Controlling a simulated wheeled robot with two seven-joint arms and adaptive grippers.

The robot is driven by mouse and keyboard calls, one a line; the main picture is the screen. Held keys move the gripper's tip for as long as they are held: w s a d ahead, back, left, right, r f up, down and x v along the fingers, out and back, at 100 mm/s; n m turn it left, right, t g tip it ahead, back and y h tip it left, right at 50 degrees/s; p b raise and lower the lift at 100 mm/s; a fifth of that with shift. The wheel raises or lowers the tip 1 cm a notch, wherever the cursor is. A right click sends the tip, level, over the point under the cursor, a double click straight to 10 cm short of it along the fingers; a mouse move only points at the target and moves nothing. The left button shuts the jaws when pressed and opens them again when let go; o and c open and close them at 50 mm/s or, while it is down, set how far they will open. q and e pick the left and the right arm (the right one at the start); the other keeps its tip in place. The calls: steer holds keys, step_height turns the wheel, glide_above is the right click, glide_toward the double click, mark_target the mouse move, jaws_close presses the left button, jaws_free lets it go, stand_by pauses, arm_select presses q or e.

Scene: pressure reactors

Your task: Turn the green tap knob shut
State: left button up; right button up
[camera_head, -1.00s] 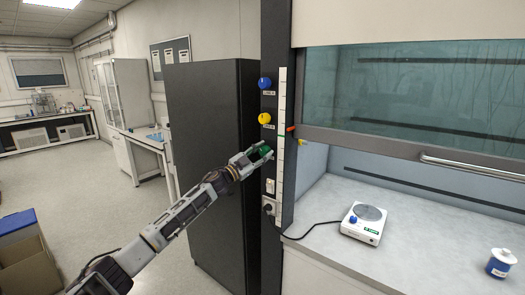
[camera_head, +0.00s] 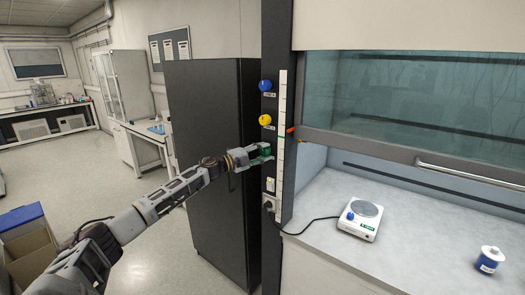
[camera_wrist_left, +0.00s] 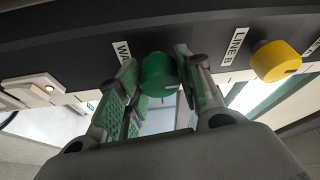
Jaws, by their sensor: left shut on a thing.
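The green tap knob (camera_wrist_left: 158,73) sits on the dark panel, below a label starting "WA" in the left wrist view. My left gripper (camera_wrist_left: 155,88) has one finger on each side of it and is shut on it. In the head view my left gripper (camera_head: 262,153) reaches the dark post from the left and mostly covers the green knob. My right gripper is not in view.
A yellow knob (camera_head: 265,120) and a blue knob (camera_head: 266,86) stand above on the same post. A switch and socket with a plugged cable (camera_head: 269,204) lie below. A dark cabinet (camera_head: 215,160) stands left. The fume hood holds a hotplate (camera_head: 360,219) and a blue-and-white jar (camera_head: 489,260).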

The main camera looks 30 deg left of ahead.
arm_select(q)
steer(key=shift+f, duration=0.1)
steer(key=o, duration=1)
steer(key=r+v, duration=0.1)
steer(key=v, duration=1)
steer(key=shift+s+f, duration=0.4)
steer(key=shift+f, duration=0.05)
stand_by(1.4)
steer(key=shift+s+a, duration=0.1)
steer(key=shift+a, duration=0.05)
stand_by(0.6)
